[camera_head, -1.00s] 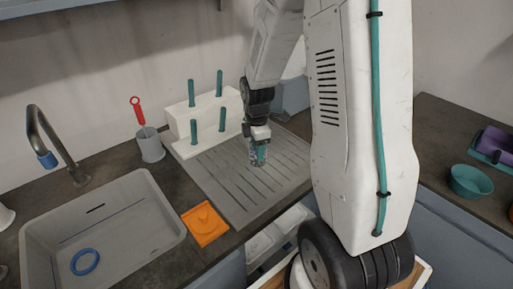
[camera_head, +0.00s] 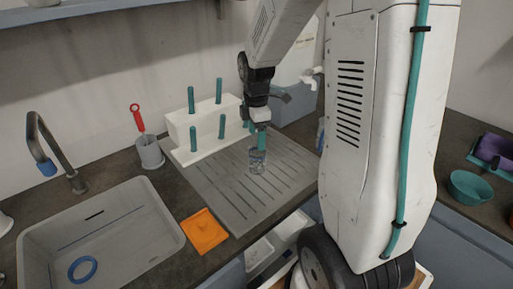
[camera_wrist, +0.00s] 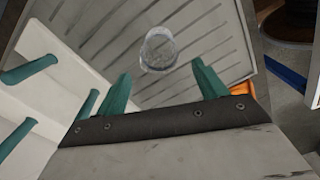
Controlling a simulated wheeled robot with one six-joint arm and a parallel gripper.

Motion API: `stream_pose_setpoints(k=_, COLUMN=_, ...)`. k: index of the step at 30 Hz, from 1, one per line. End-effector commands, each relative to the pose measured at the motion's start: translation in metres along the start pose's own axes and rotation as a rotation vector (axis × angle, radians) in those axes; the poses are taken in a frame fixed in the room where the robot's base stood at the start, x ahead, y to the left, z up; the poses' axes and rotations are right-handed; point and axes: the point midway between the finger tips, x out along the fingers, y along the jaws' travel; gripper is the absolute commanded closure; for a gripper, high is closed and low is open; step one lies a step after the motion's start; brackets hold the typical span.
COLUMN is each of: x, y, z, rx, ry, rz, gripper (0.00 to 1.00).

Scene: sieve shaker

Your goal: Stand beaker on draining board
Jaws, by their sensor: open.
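A clear glass beaker (camera_head: 257,161) stands upright on the grey ribbed draining board (camera_head: 225,190). In the wrist view the beaker (camera_wrist: 158,50) is ahead of the fingertips, over the grooves of the board (camera_wrist: 110,45). My gripper (camera_head: 261,138) is just above the beaker in the head view. In the wrist view its two teal fingers (camera_wrist: 163,80) are spread wide apart, with nothing between them, and the beaker is clear of both.
A white rack (camera_head: 183,143) with several teal pegs stands behind the board. A grey cup (camera_head: 149,152) with a red-handled tool is left of it. An orange lidded piece (camera_head: 204,232) lies by the board's front left. The sink (camera_head: 140,225) with a blue ring (camera_head: 82,269) is further left.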

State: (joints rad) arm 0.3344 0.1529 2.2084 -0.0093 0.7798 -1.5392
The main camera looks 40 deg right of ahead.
Motion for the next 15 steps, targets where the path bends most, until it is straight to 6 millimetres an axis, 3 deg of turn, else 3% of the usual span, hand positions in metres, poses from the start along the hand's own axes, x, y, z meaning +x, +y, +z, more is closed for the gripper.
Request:
stream_pose_setpoints(k=3, x=-0.02, y=0.0, z=0.0, rx=0.0, ry=0.0, rz=0.003, gripper=0.29)
stream_pose_setpoints(k=10, x=-0.042, y=-0.005, z=-0.004, rx=0.024, ry=0.0, rz=0.006, gripper=0.29)
stream_pose_setpoints(k=15, x=-0.079, y=-0.045, z=-0.024, rx=0.208, ry=0.006, rz=0.029, gripper=0.29)
